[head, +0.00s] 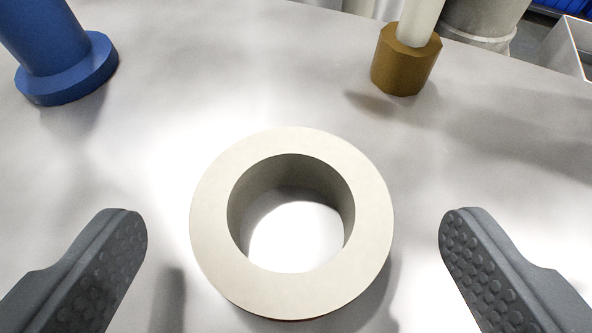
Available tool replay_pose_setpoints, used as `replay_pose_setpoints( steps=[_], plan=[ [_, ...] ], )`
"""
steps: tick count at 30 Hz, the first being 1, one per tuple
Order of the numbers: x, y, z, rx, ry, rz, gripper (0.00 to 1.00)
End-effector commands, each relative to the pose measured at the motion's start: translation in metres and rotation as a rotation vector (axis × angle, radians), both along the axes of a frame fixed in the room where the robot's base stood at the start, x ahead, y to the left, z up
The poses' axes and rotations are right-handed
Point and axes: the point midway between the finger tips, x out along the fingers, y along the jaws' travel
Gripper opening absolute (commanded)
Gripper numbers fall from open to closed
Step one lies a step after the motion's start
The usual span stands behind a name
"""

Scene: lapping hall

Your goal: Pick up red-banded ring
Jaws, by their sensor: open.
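A thick off-white ring (292,145) lies flat on the light table, in the lower middle of the head view. A thin trace of red shows low on its near side; the rest of any band is hidden from this angle. My gripper (293,225) is open, with one dark, dimpled finger to the left of the ring and one to the right. Both fingers are apart from the ring, with a clear gap on each side. Nothing is between the fingers except the ring below.
A blue flanged post (60,60) stands at the upper left. A brown faceted piece with a pale rod (404,66) stands at the upper right. Beyond the table's far edge are a grey cylindrical container (482,22) and a white bin (570,45). The table around the ring is clear.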

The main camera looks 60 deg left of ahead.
Motion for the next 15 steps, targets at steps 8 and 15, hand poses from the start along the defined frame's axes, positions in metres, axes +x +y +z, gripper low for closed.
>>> replay_pose_setpoints(
  steps=[8,15],
  plan=[
    [0.009,0.017,-0.011,0.000,0.000,0.001,0.89],
    [0.010,0.017,-0.011,-0.001,0.001,0.001,0.83]
  ],
)
